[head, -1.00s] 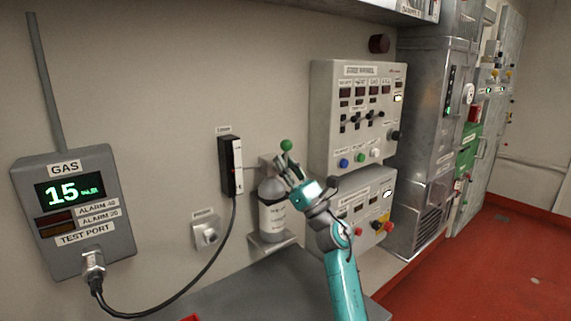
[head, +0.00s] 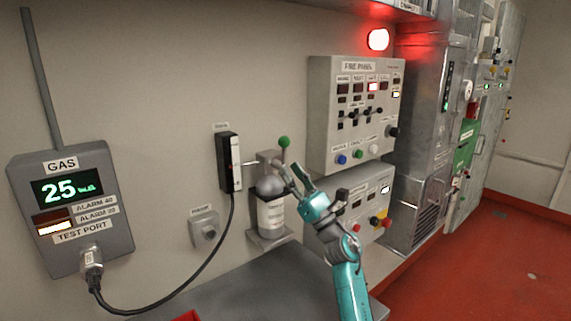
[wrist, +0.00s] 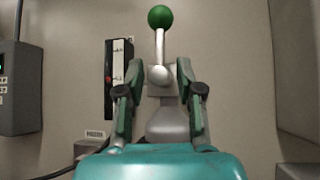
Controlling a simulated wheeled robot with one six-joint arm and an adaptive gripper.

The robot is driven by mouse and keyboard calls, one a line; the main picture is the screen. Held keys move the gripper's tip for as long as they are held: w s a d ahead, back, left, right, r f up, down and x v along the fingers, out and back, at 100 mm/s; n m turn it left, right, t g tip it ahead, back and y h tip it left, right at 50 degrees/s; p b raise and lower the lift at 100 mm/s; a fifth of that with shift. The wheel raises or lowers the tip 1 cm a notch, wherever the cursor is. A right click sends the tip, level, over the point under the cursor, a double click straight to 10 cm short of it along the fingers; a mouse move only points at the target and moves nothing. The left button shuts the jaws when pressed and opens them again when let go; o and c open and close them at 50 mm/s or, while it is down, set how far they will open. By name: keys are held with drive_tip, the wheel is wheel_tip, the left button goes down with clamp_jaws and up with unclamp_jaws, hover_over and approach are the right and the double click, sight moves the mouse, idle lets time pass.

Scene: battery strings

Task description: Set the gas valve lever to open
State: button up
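The gas valve lever (head: 284,143) has a green ball on a metal stem and stands upright on the valve block (head: 267,160) above a grey bottle (head: 270,212). In the wrist view the lever (wrist: 159,18) also points straight up. My gripper (head: 293,174) is just right of and below the ball in the head view. In the wrist view my gripper (wrist: 160,73) is open, its green fingers on either side of the lever's lower end, with gaps showing. The ball is above the fingertips. Depth between fingers and stem is hard to judge.
The gas detector (head: 72,210) reads 25, with one alarm lamp lit. A red beacon (head: 378,39) glows above the fire panel (head: 325,125). A black gauge (head: 229,163) hangs left of the valve. A lower panel (head: 372,190) with knobs is close behind my arm.

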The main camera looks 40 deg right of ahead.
drive_tip(key=v, duration=0.7)
drive_tip(key=shift+s+f, duration=0.2)
drive_tip(key=shift+f, duration=0.05)
drive_tip(key=shift+d, duration=0.1)
